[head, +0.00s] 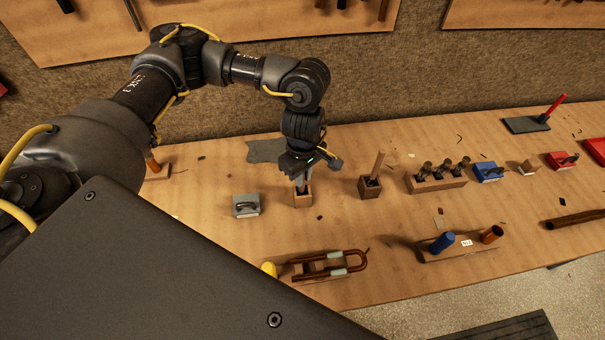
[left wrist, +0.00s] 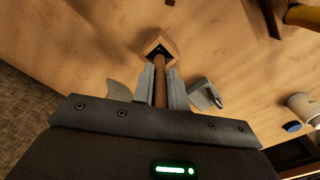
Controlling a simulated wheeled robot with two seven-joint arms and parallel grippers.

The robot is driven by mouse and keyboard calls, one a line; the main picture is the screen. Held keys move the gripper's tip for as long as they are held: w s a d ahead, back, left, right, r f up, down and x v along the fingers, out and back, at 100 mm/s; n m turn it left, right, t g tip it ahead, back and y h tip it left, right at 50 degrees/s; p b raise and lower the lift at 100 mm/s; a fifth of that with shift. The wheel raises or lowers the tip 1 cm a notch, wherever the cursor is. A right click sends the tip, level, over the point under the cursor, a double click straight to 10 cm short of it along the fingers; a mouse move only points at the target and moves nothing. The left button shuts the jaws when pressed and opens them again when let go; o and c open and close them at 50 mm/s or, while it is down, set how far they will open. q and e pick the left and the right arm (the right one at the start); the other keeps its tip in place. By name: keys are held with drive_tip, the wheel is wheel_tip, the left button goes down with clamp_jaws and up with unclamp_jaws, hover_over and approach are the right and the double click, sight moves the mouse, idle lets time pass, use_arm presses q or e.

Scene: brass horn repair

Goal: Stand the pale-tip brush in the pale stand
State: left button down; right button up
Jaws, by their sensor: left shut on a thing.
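My left gripper (head: 300,182) points down just above the pale stand (head: 303,199), a small open-topped wooden block. In the left wrist view its fingers (left wrist: 160,85) are shut on the brown handle of a brush (left wrist: 159,72). The handle's far end reaches the opening of the pale stand (left wrist: 150,45) and appears to be inside it. How deep it sits, and the brush's tip, I cannot tell. A darker stand (head: 369,189) to the right holds another brush (head: 377,164), leaning slightly. My right gripper is not in view.
A grey block with a handle (head: 246,205) lies left of the pale stand. A grey sheet (head: 264,150) lies behind. A copper tube piece (head: 330,266) lies in front. A rack of several dark-topped pieces (head: 437,181) stands right. Bench between is mostly clear.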

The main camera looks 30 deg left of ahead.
use_arm(q)
drive_tip(key=shift+f, duration=0.2)
drive_tip(key=c, duration=1.4)
unclamp_jaws()
drive_tip(key=shift+r, duration=0.1)
drive_tip(key=shift+r, duration=0.2)
wheel_tip(320, 180, up, 11)
drive_tip(key=shift+f+b, duration=0.15)
drive_tip(key=shift+b, duration=0.95)
drive_tip(key=shift+r, duration=0.65)
